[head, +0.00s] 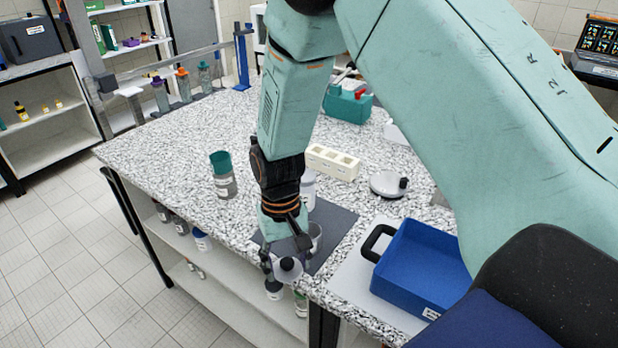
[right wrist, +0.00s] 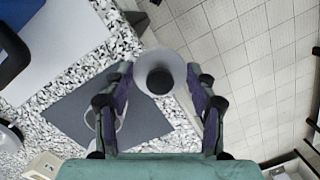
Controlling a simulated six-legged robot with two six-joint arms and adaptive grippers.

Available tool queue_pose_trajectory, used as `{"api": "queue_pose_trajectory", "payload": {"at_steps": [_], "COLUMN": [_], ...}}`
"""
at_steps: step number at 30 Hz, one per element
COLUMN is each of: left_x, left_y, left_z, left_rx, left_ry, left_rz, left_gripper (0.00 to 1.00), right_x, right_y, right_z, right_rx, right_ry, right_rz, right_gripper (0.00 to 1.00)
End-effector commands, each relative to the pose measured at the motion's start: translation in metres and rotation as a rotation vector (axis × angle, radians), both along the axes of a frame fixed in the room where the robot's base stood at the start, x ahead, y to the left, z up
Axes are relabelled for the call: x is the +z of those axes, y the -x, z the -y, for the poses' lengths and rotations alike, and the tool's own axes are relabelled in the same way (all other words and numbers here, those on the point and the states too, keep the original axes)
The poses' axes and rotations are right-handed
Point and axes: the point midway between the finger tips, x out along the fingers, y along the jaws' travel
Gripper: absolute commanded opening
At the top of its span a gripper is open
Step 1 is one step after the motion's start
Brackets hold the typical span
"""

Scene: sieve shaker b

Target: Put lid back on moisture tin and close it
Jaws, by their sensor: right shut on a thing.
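My right gripper (head: 287,250) is shut on a round grey lid (head: 288,271) with a dark knob. The lid also shows between the purple-padded fingers (right wrist: 160,80) in the right wrist view (right wrist: 173,58). It is held near the table's front edge, with floor behind it in the wrist view. The moisture tin (head: 316,236) appears open and stands on a dark grey mat (head: 338,222), just right of the gripper in the head view. In the wrist view the tin (right wrist: 91,119) is partly hidden behind the left finger. The lid is apart from the tin. My left gripper is out of view.
A blue tray (head: 418,262) with a black handle stands right of the mat. The speckled table (head: 170,150) is clear at left.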

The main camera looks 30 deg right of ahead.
Motion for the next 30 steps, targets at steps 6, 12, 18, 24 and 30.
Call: {"api": "queue_pose_trajectory", "payload": {"at_steps": [6, 12, 18, 24, 30], "left_x": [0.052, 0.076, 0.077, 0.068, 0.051], "left_y": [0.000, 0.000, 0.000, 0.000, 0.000], "left_z": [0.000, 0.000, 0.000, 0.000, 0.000], "left_rx": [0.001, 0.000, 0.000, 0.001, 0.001], "left_ry": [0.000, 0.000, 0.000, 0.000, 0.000], "left_rz": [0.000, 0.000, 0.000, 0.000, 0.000], "left_gripper": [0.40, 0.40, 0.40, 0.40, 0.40], "right_x": [0.040, 0.060, 0.065, 0.057, 0.040], "right_y": [-0.032, -0.059, -0.071, -0.071, -0.071], "right_z": [0.034, 0.075, 0.097, 0.097, 0.097], "right_rx": [-0.096, -0.210, -0.302, -0.310, -0.310], "right_ry": [0.000, 0.014, 0.022, 0.022, 0.021], "right_rz": [0.003, 0.003, -0.001, -0.001, -0.001], "right_gripper": [0.41, 0.41, 0.41, 0.41, 0.41]}}
